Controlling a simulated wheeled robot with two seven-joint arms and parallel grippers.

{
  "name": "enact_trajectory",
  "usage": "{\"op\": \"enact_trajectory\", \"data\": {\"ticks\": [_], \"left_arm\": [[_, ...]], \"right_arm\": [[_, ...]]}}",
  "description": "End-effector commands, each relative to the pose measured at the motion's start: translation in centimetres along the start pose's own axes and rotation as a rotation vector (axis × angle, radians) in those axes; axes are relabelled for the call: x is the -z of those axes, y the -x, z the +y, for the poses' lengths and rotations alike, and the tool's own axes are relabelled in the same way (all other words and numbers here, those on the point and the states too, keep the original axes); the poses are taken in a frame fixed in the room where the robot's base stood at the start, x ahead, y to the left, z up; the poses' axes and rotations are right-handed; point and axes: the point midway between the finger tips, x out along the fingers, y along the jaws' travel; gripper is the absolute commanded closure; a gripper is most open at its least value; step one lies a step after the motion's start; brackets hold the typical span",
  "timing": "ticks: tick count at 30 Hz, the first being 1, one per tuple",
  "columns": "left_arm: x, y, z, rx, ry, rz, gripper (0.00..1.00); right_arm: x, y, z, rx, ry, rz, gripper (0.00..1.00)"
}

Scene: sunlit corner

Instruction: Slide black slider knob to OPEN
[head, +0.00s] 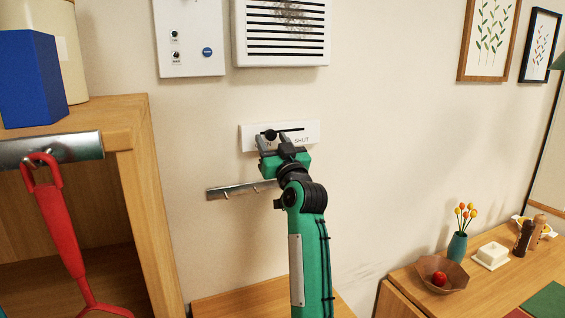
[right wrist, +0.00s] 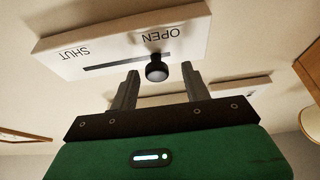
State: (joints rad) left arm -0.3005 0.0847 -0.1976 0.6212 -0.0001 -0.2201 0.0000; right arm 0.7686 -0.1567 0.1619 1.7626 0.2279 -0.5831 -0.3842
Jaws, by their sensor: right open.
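The black slider knob (head: 270,134) sits in a dark slot on a white wall plate (head: 313,128). It also shows in the right wrist view (right wrist: 156,71), where the plate (right wrist: 190,22) appears upside down. The knob is at the OPEN end of the slot, under the word OPEN; the slot runs empty towards SHUT. My right gripper (head: 275,144) is open at the plate. In the right wrist view its two fingertips (right wrist: 161,82) stand apart, one on each side of the knob, with visible gaps. My left gripper is not in view.
A metal rail (head: 225,191) with hooks is on the wall below the plate. A control panel (head: 190,45) and a vent (head: 285,55) are above. A wooden shelf (head: 148,200) with a hanging red tool (head: 60,220) stands left. A table with a bowl (head: 455,270) is right.

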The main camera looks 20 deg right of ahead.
Motion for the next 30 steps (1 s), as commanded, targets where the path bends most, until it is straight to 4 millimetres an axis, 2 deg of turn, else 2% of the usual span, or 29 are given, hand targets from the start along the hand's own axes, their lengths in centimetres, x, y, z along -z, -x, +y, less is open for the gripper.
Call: {"op": "enact_trajectory", "data": {"ticks": [12,16,21,30], "left_arm": [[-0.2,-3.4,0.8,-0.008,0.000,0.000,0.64],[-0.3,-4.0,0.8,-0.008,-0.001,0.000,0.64],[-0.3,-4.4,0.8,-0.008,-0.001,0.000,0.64],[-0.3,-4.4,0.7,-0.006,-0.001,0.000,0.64]], "right_arm": [[-0.4,8.5,-0.2,0.001,0.000,0.001,0.52],[-0.3,10.6,-0.2,0.001,0.000,0.000,0.52],[-0.1,12.2,-0.2,0.002,0.000,0.000,0.52],[-0.1,12.6,-0.3,0.003,-0.001,-0.001,0.52]]}}
